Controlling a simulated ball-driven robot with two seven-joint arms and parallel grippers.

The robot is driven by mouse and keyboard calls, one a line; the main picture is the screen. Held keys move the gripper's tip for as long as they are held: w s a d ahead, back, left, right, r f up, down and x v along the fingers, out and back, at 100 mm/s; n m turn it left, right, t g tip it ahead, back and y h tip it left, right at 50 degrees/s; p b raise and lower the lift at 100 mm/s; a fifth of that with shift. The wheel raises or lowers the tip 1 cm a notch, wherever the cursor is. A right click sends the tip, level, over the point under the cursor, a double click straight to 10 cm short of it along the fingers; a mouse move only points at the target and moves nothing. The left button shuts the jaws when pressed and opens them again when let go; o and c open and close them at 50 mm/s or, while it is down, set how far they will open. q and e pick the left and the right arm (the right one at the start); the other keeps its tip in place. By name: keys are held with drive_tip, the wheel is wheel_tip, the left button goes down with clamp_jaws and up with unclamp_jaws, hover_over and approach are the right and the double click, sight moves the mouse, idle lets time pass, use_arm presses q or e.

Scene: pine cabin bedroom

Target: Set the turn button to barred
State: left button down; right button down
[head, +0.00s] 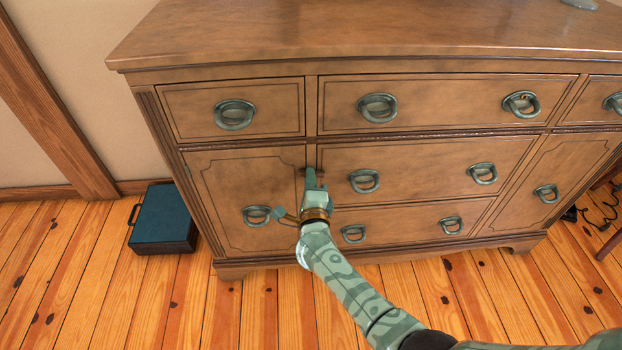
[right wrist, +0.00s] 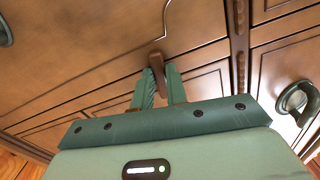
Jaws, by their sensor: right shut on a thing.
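The turn button (right wrist: 156,59) is a small brown wooden piece at the edge of the dresser's left door (head: 225,180). In the right wrist view it sits between the fingertips of my right gripper (right wrist: 161,73), which is shut on it. In the head view my right gripper (head: 311,175) reaches the strip between the left door and the middle drawers. There the green fingers hide most of the button, so I cannot tell its exact angle. My left gripper is not in view.
Ring pulls stand out from the drawers and doors; the left door's pull (head: 256,215) is close to my right gripper. A dark blue case (head: 163,218) lies on the floor at the left. The plank floor in front of the dresser is clear.

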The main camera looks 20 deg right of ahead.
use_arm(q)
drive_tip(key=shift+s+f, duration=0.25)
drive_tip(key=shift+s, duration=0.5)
use_arm(e)
drive_tip(key=shift+s+f+n, duration=0.1)
drive_tip(key=shift+f+n, duration=0.05)
drive_tip(key=shift+n, duration=0.45)
drive_tip(key=shift+a, duration=0.1)
drive_tip(key=c, duration=1.4)
unclamp_jaws()
